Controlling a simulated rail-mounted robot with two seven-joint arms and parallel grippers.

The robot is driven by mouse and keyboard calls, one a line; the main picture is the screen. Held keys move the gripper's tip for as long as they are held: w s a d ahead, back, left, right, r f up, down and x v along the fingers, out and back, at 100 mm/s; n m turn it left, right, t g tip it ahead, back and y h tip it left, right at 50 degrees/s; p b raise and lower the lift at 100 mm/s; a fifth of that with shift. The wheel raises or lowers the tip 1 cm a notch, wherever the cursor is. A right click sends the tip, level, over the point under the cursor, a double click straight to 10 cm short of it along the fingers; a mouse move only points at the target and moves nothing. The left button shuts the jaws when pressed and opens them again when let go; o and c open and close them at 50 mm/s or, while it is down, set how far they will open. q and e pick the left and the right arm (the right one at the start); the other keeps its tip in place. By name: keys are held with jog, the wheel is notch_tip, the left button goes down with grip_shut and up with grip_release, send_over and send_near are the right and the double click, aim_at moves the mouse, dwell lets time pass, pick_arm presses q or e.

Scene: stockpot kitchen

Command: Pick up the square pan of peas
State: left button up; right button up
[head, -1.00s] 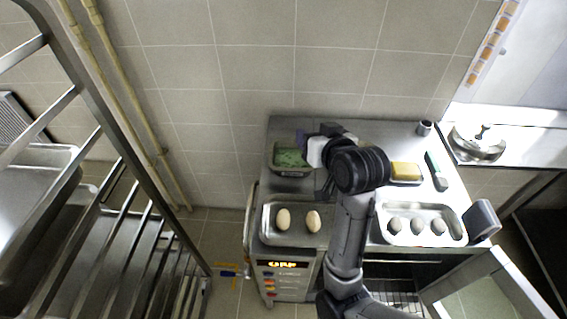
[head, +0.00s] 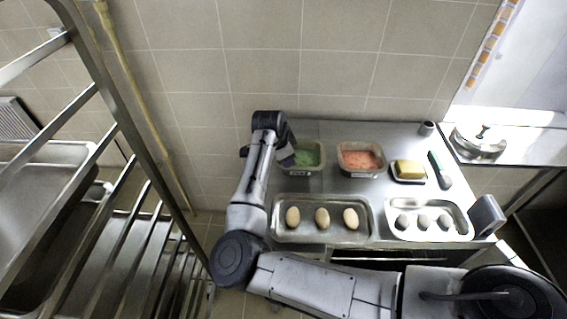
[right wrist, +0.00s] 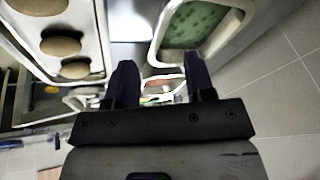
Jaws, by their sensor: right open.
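The square pan of peas (head: 304,172), a grey pan with green contents, stands at the back left of the steel worktop in the head view. It also shows at the top of the right wrist view (right wrist: 156,45), beyond the fingers. My right gripper (head: 287,155) is at the pan's left side in the head view and hides part of its left edge. In the right wrist view its two dark fingers (right wrist: 161,72) are apart, with nothing held between them. I cannot tell whether a finger touches the pan. My left gripper is not in view.
A pan of pink-orange food (head: 361,174) stands right of the peas, then a yellow block on a dish (head: 409,171). In front are a tray of brown eggs (head: 337,236) and a tray of grey ones (head: 429,234). A metal rack (head: 110,120) stands at the left.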

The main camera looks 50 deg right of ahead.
aim_at(299, 168)
jog(key=d+f+m, duration=0.1)
jog(key=d+f, duration=0.1)
jog(key=f, duration=0.2)
jog(key=s+d+f+m, duration=0.1)
jog(key=d+f+m, duration=0.1)
jog(key=f, duration=0.2)
jog(key=s+d+f+m+b, duration=0.1)
jog(key=d+f+m, duration=0.1)
jog(key=f, duration=0.2)
jog(key=shift+s+d+g+h, duration=0.15)
jog(key=shift+d+g+h, duration=0.15)
jog(key=shift+d+g, duration=0.1)
jog(key=shift+c, duration=0.3)
grip_shut()
dwell(1.0)
